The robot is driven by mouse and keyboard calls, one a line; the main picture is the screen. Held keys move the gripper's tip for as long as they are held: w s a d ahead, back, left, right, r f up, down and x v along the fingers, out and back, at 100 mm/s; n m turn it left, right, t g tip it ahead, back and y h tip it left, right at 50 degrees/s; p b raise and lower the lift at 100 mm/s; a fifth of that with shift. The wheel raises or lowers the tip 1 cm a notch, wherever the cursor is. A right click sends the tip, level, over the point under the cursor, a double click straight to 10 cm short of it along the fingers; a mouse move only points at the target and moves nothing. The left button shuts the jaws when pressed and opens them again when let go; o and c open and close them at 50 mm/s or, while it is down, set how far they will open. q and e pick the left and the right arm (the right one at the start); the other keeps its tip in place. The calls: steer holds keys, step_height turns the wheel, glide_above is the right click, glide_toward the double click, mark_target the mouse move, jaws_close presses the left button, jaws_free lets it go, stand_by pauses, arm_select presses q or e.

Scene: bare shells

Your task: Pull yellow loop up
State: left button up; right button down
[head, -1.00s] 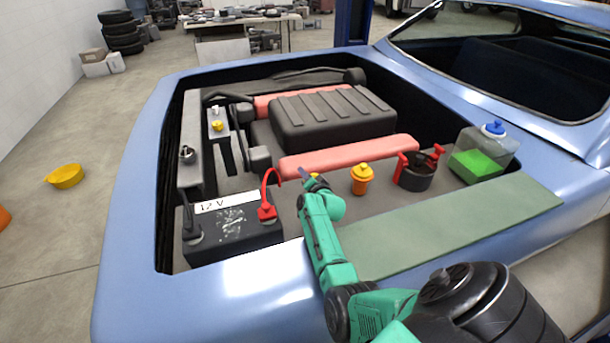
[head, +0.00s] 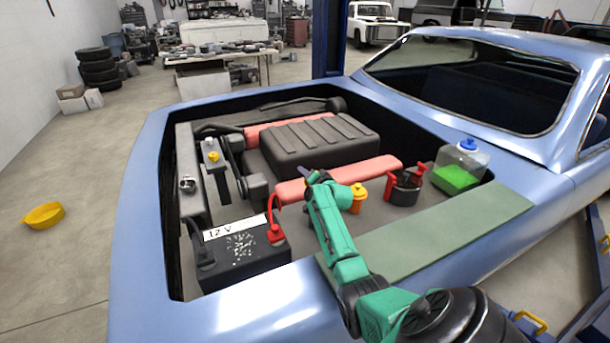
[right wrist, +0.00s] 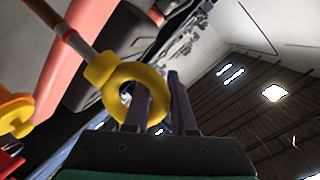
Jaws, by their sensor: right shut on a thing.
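The yellow loop (right wrist: 111,97) shows large in the right wrist view, on the end of a thin grey rod (right wrist: 72,35) whose far part looks brownish. In that view my right gripper (right wrist: 157,88) is shut on the loop, with one dark finger seen through the ring's hole and the other beside it. In the head view my right gripper (head: 305,173) is above the engine bay, in front of the long red bar (head: 345,176). The loop and rod are hidden or too small there. My left gripper is not in view.
An orange-capped filler (head: 357,196), a black cap with red handles (head: 404,187) and a clear tank with green fluid (head: 461,168) stand right of my gripper. The 12 V battery (head: 240,256) with a red cable is on the left. The black engine cover (head: 318,143) lies behind.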

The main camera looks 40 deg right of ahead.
steer(key=c, duration=1)
jaws_free()
steer(key=shift+w+r, duration=0.15)
steer(key=shift+r, duration=0.2)
steer(key=shift+c, duration=0.2)
arm_select(q)
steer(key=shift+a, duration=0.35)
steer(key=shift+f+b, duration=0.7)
steer(key=shift+b, duration=0.05)
arm_select(e)
steer(key=v, duration=1.4)
steer(key=shift+s+a, duration=0.2)
steer(key=shift+s, duration=0.1)
steer(key=shift+f, duration=0.15)
